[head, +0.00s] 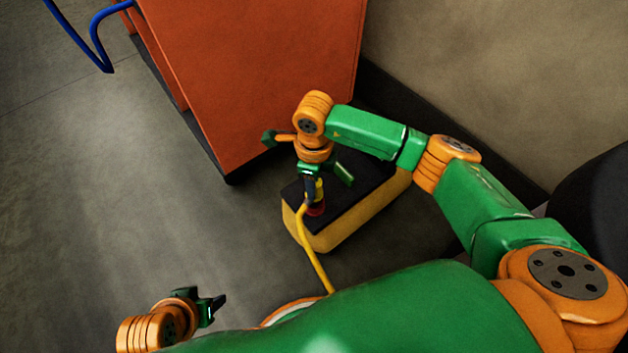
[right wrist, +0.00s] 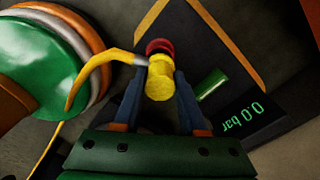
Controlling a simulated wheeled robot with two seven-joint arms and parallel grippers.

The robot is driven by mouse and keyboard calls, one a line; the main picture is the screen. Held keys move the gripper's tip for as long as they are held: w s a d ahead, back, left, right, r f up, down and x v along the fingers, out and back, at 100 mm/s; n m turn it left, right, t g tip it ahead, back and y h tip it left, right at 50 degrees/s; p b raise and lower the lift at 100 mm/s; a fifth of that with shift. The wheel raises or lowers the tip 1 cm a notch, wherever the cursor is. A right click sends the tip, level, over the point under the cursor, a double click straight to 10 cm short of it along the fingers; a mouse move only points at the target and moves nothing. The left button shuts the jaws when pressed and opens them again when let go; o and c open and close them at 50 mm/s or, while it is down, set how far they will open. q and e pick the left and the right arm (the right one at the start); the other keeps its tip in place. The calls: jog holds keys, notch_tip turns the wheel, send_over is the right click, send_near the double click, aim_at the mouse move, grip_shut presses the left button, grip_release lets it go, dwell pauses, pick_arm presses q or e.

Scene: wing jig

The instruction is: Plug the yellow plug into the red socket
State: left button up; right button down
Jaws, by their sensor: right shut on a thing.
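My right gripper (head: 313,192) is shut on the yellow plug (right wrist: 160,82), pointing down over a box. In the right wrist view, the plug sits between the two dark fingers (right wrist: 160,100). The red socket (head: 316,210) is on the box's black top, right by the plug's lower end. In the right wrist view the red socket (right wrist: 158,46) shows just past the plug; I cannot tell whether the plug is in it. A yellow cable (head: 314,250) runs from the plug down toward my body. My left gripper (head: 214,306) is low at the left; its fingers are unclear.
The box (head: 345,230) has yellow sides and a black top. It bears a short green cylinder (right wrist: 212,85) and a display (right wrist: 252,112) reading 0.0 bar. A large orange cabinet (head: 255,80) stands behind, with a blue hose (head: 97,45). The floor at left is clear.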

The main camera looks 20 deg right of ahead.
jog(key=shift+f+b, duration=0.95)
jog(key=shift+f, duration=0.15)
jog(key=shift+c, duration=1.9)
grip_release()
jog(key=shift+r, duration=0.1)
notch_tip(320, 180, up, 6)
jog(key=p, duration=0.3)
jog(key=shift+r, duration=0.5)
